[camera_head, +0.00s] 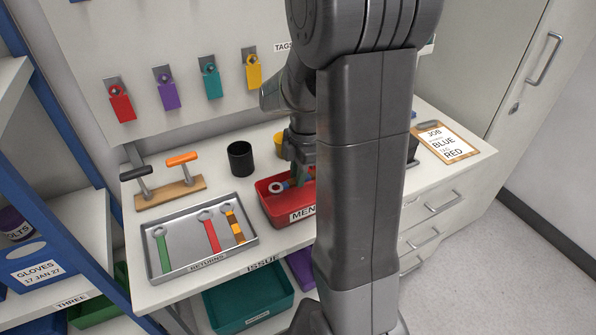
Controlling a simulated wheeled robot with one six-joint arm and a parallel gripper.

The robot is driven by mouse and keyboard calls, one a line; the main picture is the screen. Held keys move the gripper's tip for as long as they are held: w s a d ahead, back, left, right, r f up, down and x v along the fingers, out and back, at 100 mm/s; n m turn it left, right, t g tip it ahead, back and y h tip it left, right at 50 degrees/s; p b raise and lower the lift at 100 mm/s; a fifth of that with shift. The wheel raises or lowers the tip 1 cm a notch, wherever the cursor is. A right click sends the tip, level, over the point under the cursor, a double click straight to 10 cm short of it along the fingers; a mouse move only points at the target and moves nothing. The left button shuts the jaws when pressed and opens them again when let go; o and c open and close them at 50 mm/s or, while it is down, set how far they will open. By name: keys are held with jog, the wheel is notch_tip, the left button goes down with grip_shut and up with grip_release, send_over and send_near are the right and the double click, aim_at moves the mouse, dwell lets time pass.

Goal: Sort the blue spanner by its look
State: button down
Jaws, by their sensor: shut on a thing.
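My gripper (299,177) points down into the red bin (290,214), whose label begins "MEN" before my arm covers the rest. It is shut on the blue spanner (279,187). The spanner's pale ring end and a short stretch of blue handle show left of the fingers; the rest is hidden behind my gripper and arm. I cannot tell whether the spanner touches the bin's floor.
A grey "RETURNS" tray (184,262) holds green, red and orange-banded spanners. A black cup (240,158) and a wooden rack (170,193) stand behind. Coloured tags hang on the backboard. A clipboard (446,143) reads "JOB", "BLUE", "RED". A teal bin (250,300) sits below.

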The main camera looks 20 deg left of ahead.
jog(key=shift+f+b, duration=2.5)
jog(key=shift+f, duration=1)
jog(key=c, duration=0.8)
grip_release()
jog(key=shift+o, duration=0.2)
jog(key=shift+r, duration=0.15)
jog(key=shift+r+p, duration=3.25)
jog(key=shift+r, duration=1.15)
jog(key=shift+f, duration=0.15)
jog(key=b, duration=0.5)
send_over(296, 203)
jog(key=shift+w+d+f, duration=0.1)
jog(key=shift+f, duration=1.7)
jog(key=shift+w+d+f, duration=0.1)
jog(key=shift+f, duration=1.65)
